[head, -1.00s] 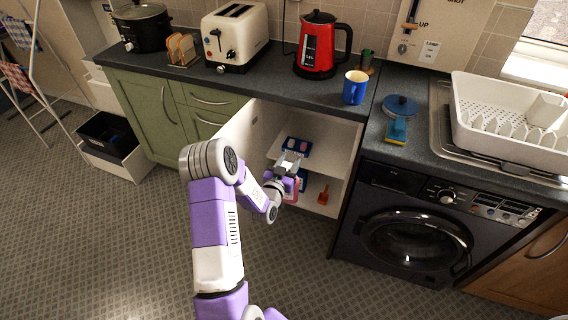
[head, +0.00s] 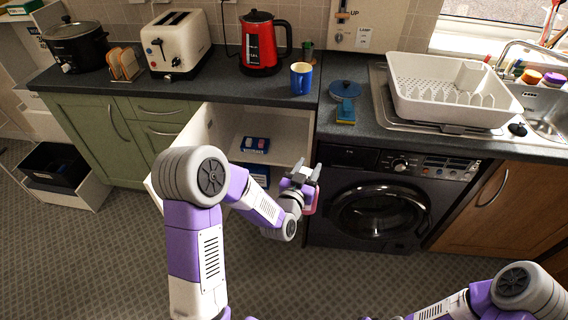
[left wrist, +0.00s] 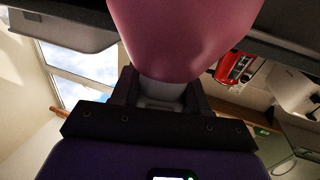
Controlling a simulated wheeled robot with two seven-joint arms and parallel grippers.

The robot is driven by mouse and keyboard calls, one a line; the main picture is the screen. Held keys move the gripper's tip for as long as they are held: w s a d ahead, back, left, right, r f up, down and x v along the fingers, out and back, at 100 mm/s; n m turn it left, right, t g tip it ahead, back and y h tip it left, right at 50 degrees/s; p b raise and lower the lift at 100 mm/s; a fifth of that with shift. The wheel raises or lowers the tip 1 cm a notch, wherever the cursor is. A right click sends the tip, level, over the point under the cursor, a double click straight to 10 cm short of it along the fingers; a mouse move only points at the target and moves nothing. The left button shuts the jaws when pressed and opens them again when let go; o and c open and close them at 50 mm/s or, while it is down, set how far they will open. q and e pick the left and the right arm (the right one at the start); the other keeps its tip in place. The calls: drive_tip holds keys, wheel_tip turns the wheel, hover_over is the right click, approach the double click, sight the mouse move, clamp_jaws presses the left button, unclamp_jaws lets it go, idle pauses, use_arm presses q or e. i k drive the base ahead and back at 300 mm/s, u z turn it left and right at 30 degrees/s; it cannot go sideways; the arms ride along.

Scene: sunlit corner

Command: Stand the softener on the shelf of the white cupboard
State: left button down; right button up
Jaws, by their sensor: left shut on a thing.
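The softener is a pink bottle (head: 311,203), mostly hidden behind my left gripper (head: 304,172) in the head view. In the left wrist view the pink softener (left wrist: 185,35) fills the top middle. The left gripper (left wrist: 160,92) is shut on its pale neck or cap. The gripper holds it in front of the left edge of the washing machine, right of the cupboard opening. The white cupboard (head: 207,137) stands open under the worktop, and its shelf (head: 285,153) shows. My right gripper is out of view; only part of the right arm shows at the lower right.
A dark blue box (head: 254,143) lies on the shelf, towards its left. Another blue box (head: 257,172) is below it, partly hidden by my arm. The shelf's right side looks clear. The washing machine (head: 378,207) borders the cupboard on the right.

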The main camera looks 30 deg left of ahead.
sight(290, 151)
drive_tip(key=z, duration=1.35)
drive_tip(key=k, duration=1.15)
drive_tip(key=u, duration=1.4)
drive_tip(key=i, duration=2)
